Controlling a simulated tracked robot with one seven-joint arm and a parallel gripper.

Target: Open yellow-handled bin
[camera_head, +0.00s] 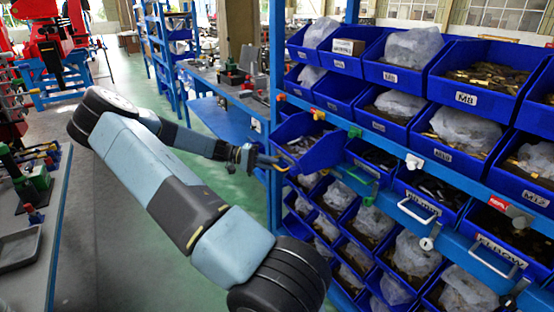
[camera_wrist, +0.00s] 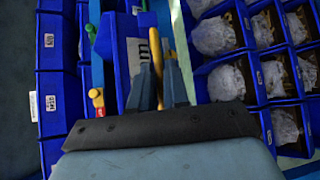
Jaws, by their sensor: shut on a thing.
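The blue yellow-handled bin (camera_head: 322,152) is at the left end of the middle shelf row in the head view. It sticks out past the bins beside it and seems partly drawn out. Small dark contents show inside. Its yellow handle (camera_head: 277,163) is on the front face. My gripper (camera_head: 262,160) reaches it from the left and is shut on the handle. In the wrist view the yellow handle (camera_wrist: 183,50) runs between the fingers of my gripper (camera_wrist: 164,78). The exact finger contact is partly hidden.
A green-handled bin (camera_head: 358,176) and a white-handled bin (camera_head: 418,208) stand to the right in the same row. Bins with bagged parts fill the rows above and below. A blue rack post (camera_head: 277,60) stands close beside my gripper. Green floor (camera_head: 215,120) is open at left.

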